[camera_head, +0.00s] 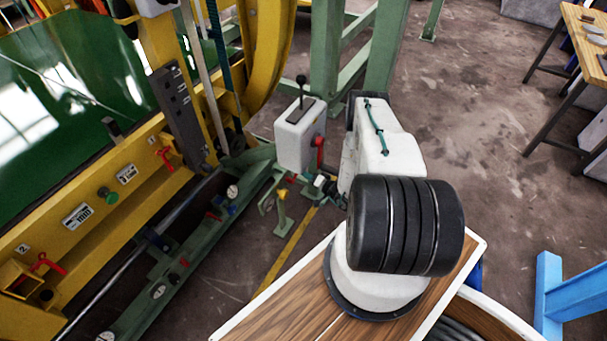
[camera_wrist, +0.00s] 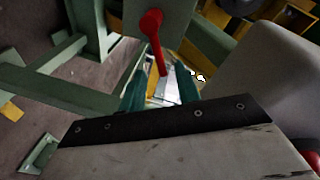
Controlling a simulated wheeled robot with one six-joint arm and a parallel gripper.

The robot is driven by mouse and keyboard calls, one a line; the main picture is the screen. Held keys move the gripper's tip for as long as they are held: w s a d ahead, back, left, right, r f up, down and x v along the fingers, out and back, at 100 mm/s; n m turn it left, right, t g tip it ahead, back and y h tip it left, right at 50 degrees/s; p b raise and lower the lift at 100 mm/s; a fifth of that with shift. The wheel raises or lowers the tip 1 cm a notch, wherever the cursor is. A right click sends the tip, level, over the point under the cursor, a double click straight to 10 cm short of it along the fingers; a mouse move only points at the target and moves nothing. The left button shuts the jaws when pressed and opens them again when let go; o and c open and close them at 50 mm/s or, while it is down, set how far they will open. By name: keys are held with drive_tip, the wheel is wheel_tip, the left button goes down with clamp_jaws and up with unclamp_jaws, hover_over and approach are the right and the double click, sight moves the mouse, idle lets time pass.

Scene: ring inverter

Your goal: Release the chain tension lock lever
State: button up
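The red lever (camera_head: 320,152) is on the right side of a grey box (camera_head: 296,136) in the head view and hangs downward. In the wrist view the red lever (camera_wrist: 153,40) hangs from its round hub, with its lower end between the two green fingers of my gripper (camera_wrist: 162,80). The fingers look apart. I cannot tell whether they touch the lever. In the head view my gripper (camera_head: 319,181) is small, just below the lever's lower end, and partly hidden by my arm. I see no label that names the lever.
A black-knobbed stick (camera_head: 301,88) stands on top of the grey box. A green frame (camera_head: 340,60) rises behind it. The yellow machine frame (camera_head: 105,205) with red handles is at left. A workbench (camera_head: 580,40) is at right. Open floor (camera_head: 480,110) lies between.

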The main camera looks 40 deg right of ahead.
drive_tip(key=s, duration=0.5)
drive_tip(key=shift+s+d+r, duration=0.25)
drive_tip(key=shift+d+r, duration=0.1)
drive_tip(key=shift+s, duration=0.1)
